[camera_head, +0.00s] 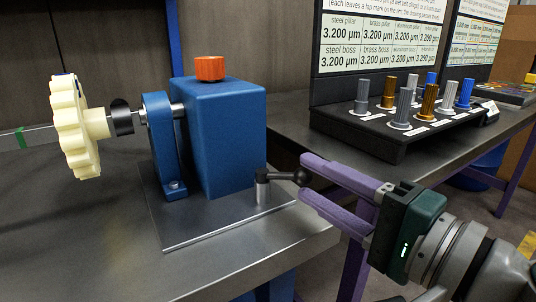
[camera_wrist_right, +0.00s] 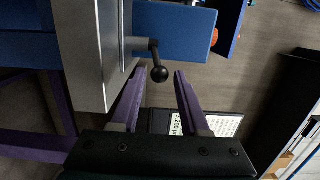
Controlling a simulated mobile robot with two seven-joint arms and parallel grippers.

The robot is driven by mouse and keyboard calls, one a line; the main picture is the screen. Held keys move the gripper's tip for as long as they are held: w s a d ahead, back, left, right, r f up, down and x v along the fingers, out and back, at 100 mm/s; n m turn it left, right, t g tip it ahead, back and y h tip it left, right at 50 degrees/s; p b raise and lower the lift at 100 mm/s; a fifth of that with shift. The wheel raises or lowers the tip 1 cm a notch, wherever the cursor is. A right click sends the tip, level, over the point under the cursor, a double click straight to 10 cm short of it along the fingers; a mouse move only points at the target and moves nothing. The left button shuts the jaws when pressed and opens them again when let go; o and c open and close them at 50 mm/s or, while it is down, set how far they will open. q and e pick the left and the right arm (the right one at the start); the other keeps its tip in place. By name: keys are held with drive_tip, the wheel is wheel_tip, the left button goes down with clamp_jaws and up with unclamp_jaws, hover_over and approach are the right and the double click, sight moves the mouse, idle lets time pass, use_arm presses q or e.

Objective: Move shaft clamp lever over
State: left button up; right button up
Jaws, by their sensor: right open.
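The clamp lever (camera_head: 283,176) is a black handle with a round ball knob. It sits on a short silver post (camera_head: 263,190) at the right front of the steel base plate (camera_head: 215,224). The lever points right in the head view, toward my right gripper (camera_head: 307,177). That gripper has purple fingers, open, with the tips on either side of the ball knob. In the right wrist view the knob (camera_wrist_right: 159,74) shows between the open fingertips (camera_wrist_right: 160,71), with gaps on both sides. Contact is not visible. My left gripper is not in view.
A blue housing (camera_head: 225,130) with an orange cap (camera_head: 210,68) stands behind the lever. A shaft carries a cream lobed wheel (camera_head: 75,127) at left. A black rack (camera_head: 400,135) of metal and blue knobs stands at right. The front tabletop (camera_head: 110,240) is clear.

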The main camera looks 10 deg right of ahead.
drive_tip(key=shift+w+a, duration=0.25)
drive_tip(key=shift+w, duration=0.15)
drive_tip(key=shift+c, duration=0.2)
clamp_jaws()
drive_tip(key=shift+d, duration=0.15)
